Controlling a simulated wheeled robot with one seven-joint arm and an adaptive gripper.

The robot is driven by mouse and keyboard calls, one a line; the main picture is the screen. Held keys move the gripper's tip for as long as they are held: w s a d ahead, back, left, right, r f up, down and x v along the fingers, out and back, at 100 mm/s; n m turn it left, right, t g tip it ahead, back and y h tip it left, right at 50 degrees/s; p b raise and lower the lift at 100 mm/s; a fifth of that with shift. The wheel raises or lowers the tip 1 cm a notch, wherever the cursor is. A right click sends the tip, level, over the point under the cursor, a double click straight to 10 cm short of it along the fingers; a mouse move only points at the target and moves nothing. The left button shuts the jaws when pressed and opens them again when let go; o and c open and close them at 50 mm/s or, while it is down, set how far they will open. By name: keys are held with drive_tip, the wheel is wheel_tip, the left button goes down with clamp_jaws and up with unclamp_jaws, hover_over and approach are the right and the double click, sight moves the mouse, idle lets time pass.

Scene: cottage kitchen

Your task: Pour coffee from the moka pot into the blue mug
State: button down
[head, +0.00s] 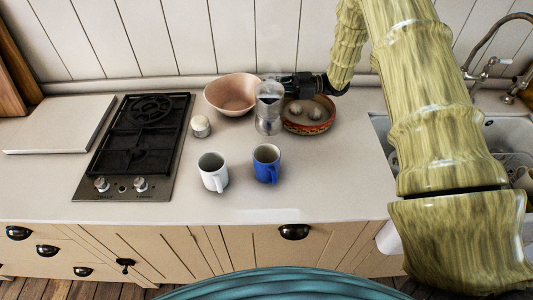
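The silver moka pot (268,114) is upright at the back middle of the counter, behind the blue mug, with faint steam above it. The blue mug (266,164) stands upright, its handle towards the front. My gripper (287,83) is black and comes in from the right, its fingers at the upper right side of the moka pot. The fingertips and the pot's handle are too small and overlapped to tell whether the fingers are closed on it. I cannot tell whether the pot's base touches the counter.
A white mug (212,172) stands left of the blue mug. A small lidded jar (200,127), a pink bowl (232,94) and a patterned dish (310,129) with roundish items surround the pot. A gas hob (137,147) is left, a sink right. The front counter is clear.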

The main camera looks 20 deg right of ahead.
sight(276, 88)
drive_tip(key=shift+s+f+n+b, duration=0.3)
drive_tip(key=shift+n+b, duration=0.1)
drive_tip(key=shift+n, duration=0.2)
drive_tip(key=s+r+n, duration=0.1)
drive_tip(key=s+a+r+n+h, duration=0.1)
drive_tip(key=n, duration=0.1)
drive_tip(key=shift+s+a, duration=0.1)
drive_tip(key=shift+s, duration=0.3)
drive_tip(key=shift+s+a+r+n+b, duration=0.2)
drive_tip(key=shift+s+n+b, duration=0.1)
drive_tip(key=shift+s+n, duration=0.2)
drive_tip(key=shift+s+a+r+n+b, duration=0.15)
drive_tip(key=shift+s+n+b, duration=0.15)
drive_tip(key=shift+n, duration=0.2)
drive_tip(key=shift+s+a+r+n+t+h, duration=0.15)
drive_tip(key=shift+s+r+n, duration=0.1)
drive_tip(key=shift+r+n, duration=0.15)
drive_tip(key=shift+s+a+r+n+t+h, duration=0.1)
drive_tip(key=shift+s+r+n+t, duration=0.15)
drive_tip(key=shift+r, duration=0.3)
drive_tip(key=shift+s+a+r+n+t+h, duration=0.1)
drive_tip(key=shift+s+r+n, duration=0.25)
drive_tip(key=shift+r, duration=0.2)
drive_tip(key=shift+s+a+r, duration=0.1)
drive_tip(key=shift+s, duration=0.1)
